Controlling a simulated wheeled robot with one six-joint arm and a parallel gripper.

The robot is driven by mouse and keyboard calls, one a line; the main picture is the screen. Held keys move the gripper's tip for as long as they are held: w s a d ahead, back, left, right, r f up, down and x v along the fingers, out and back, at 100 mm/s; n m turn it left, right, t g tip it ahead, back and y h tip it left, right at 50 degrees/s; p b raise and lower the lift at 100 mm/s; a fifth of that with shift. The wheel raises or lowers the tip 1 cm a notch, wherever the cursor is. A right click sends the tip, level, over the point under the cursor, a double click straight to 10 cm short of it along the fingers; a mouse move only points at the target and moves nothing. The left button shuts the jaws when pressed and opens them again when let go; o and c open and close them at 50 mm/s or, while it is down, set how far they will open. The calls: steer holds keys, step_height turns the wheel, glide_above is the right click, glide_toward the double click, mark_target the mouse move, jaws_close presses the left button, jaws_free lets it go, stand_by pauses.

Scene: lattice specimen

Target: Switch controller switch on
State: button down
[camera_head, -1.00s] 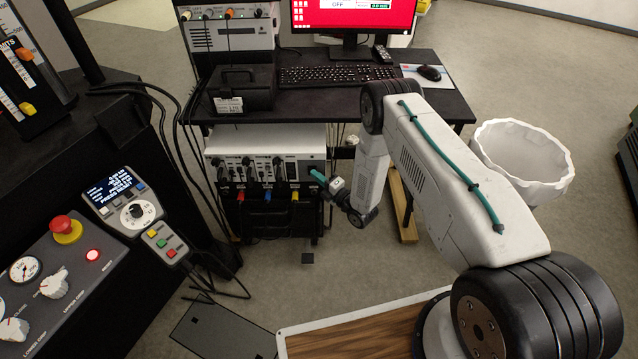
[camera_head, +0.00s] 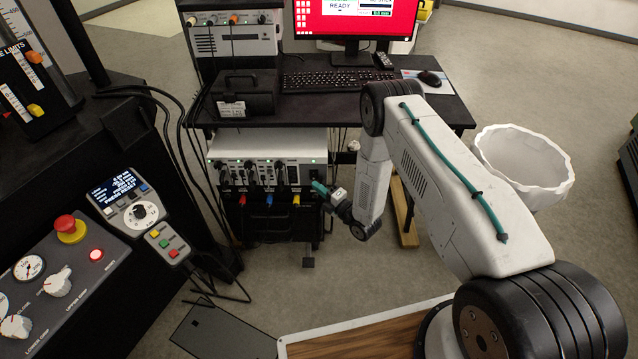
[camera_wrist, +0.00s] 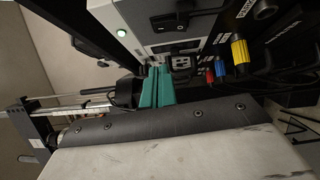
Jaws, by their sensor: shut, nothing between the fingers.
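The controller (camera_head: 270,143) is a white box with a knobbed front panel under the desk. Green lights glow along its panel, and one green light (camera_wrist: 121,32) shows close up in the wrist view. A dark rocker switch (camera_wrist: 177,48) sits on the white panel near that light. My gripper (camera_head: 318,187) has teal fingers that are shut and empty. It is in front of the panel's lower right corner. In the wrist view my fingers (camera_wrist: 157,88) are just below the switch; I cannot tell if they touch the panel.
Red, blue and yellow plugs (camera_wrist: 239,52) hang below the panel beside my gripper. The desk above holds a keyboard (camera_head: 335,79) and a monitor (camera_head: 355,18) with a red screen reading READY. A white bin (camera_head: 522,165) stands on the right.

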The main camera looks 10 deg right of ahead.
steer(key=v, duration=0.9)
steer(key=shift+d+r, duration=0.25)
steer(key=shift+r, duration=0.4)
steer(key=shift+s, duration=0.1)
